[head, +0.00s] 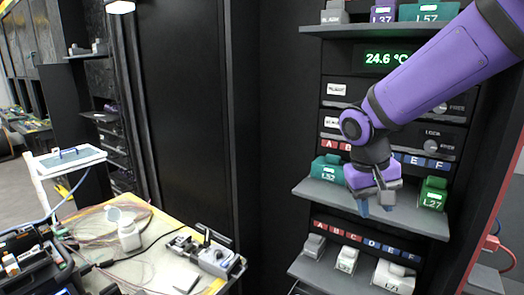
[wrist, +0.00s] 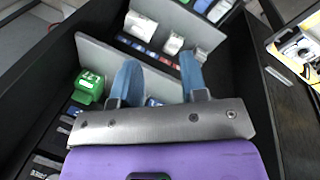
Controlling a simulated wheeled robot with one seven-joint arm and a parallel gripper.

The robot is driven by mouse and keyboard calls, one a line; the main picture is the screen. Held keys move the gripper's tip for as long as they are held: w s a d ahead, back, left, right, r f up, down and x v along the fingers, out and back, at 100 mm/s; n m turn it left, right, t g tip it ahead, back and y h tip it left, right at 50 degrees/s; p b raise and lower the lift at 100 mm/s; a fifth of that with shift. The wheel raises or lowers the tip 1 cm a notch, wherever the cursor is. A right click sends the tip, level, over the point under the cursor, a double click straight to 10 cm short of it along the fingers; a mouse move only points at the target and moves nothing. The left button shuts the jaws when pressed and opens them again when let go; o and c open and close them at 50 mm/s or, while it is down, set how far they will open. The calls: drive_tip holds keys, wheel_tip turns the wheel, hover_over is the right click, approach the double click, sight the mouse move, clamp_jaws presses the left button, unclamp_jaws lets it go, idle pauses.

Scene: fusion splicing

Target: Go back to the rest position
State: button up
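My gripper (head: 376,206) hangs at the end of my purple arm in the head view, fingers pointing down, in front of the rack's middle shelf (head: 395,212). It is between the teal block L52 (head: 327,168) and the green block L27 (head: 433,194). In the wrist view, the two blue fingers of my gripper (wrist: 160,75) stand apart with nothing held between them. The green block also shows in the wrist view (wrist: 88,86), left of the fingers. I cannot tell whether the gripper touches anything on the shelf.
A lower shelf (head: 340,277) holds several grey and white blocks, and a top shelf (head: 340,29) holds more. A black cabinet (head: 185,110) stands left of the rack. A yellow-edged bench (head: 150,268) with cables and small devices is at lower left.

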drive_tip(key=s+d+r+t+y, duration=0.1)
drive_tip(key=s+d+r+t, duration=0.1)
drive_tip(key=s, duration=0.6)
drive_tip(key=s+d+r+t+y, duration=0.2)
drive_tip(key=s+d+r+t, duration=0.1)
drive_tip(key=s+d+r, duration=0.2)
drive_tip(key=s+r, duration=0.2)
drive_tip(key=s, duration=0.2)
drive_tip(key=shift+s+d+r, duration=0.15)
drive_tip(key=shift+d+r, duration=0.05)
